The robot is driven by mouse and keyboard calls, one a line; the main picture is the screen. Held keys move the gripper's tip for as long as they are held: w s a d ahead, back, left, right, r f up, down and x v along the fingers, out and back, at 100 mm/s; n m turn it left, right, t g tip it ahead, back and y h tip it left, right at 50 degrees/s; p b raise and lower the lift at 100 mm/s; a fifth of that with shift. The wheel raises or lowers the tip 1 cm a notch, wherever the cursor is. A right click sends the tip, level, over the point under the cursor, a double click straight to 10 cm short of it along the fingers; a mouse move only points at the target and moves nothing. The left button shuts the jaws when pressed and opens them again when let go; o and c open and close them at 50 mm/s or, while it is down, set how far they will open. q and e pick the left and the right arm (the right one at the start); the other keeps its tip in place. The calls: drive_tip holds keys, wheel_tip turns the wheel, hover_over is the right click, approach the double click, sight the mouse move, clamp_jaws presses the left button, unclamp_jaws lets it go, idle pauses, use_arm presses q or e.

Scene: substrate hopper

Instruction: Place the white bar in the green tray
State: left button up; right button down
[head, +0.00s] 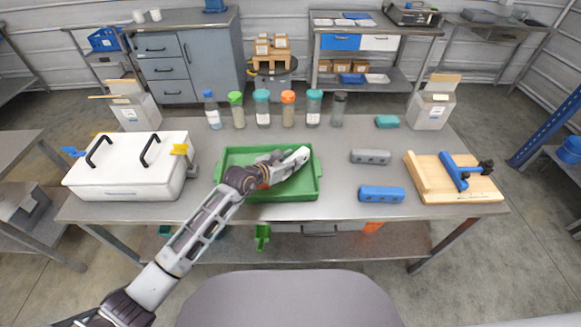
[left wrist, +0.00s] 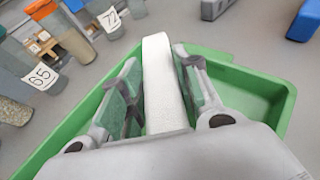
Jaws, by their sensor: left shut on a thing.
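The white bar (left wrist: 163,80) is held between the green-padded fingers of my left gripper (left wrist: 158,70) in the left wrist view, its end reaching past the fingertips. In the head view my left gripper (head: 292,160) is over the right half of the green tray (head: 236,157), on the steel table. The tray's green rim also shows around the gripper in the left wrist view (left wrist: 262,82). I cannot tell whether the bar touches the tray floor. The gripper and bar are hard to tell apart in the head view. My right gripper is not in view.
A white lidded box (head: 125,170) stands left of the tray. A grey bar (head: 370,157), a blue bar (head: 381,194) and a wooden board (head: 431,178) with a blue clamp lie to the right. Several jars (head: 262,108) line the back. The table between tray and bars is clear.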

use_arm(q)
drive_tip(key=shift+f, duration=1.45)
drive_tip(key=shift+f, duration=0.15)
drive_tip(key=o, duration=1.1)
drive_tip(key=shift+v, duration=6)
